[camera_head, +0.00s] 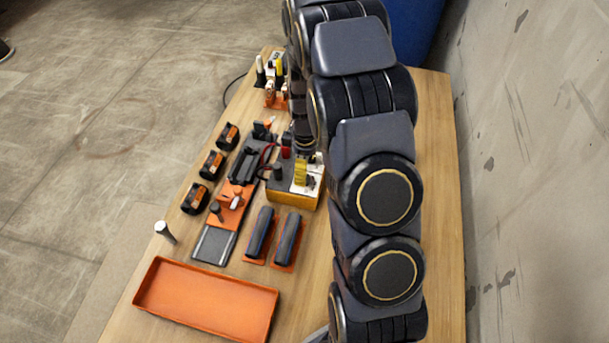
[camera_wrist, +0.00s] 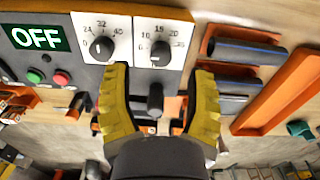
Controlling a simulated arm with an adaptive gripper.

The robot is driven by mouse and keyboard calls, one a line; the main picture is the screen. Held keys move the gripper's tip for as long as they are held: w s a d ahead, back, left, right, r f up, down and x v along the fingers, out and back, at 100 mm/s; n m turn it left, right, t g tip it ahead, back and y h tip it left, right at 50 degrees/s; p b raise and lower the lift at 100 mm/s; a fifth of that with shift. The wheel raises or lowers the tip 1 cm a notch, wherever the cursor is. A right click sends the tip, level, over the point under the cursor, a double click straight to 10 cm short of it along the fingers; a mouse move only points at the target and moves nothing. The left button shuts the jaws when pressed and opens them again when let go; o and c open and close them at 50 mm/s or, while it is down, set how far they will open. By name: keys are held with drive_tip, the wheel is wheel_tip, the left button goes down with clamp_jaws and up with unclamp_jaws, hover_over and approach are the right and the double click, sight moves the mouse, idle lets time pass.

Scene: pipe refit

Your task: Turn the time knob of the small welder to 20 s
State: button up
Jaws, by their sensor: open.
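The small welder (camera_head: 291,201) is a yellow-orange box with a pale top panel, partly hidden by my arm in the head view. In the wrist view its panel shows a green OFF display (camera_wrist: 37,38) and two black knobs on white dials. The right-hand dial, with 10, 15 and 20 legible, carries the time knob (camera_wrist: 160,53). The other knob (camera_wrist: 102,48) sits on a dial with 24, 32 and 40. The time knob's exact setting is too small to read. My gripper (camera_wrist: 161,72) is open, its yellow fingers either side of and just below the time knob, not gripping it.
A dark upright post (camera_wrist: 155,98) stands between my fingers. Green and red buttons (camera_wrist: 48,77) lie left. In the head view, dark pipe pieces (camera_head: 261,232) on orange holders, a clamp fixture (camera_head: 234,200) and an orange tray (camera_head: 206,298) lie nearby. The table's right side is clear.

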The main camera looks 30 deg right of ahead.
drive_tip(key=shift+f, duration=2)
clamp_jaws()
drive_tip(key=m, duration=0.5)
drive_tip(key=shift+m, duration=0.4)
drive_tip(key=m, duration=1.2)
drive_tip(key=shift+m, duration=0.3)
drive_tip(key=m, duration=0.5)
drive_tip(key=shift+m, duration=0.3)
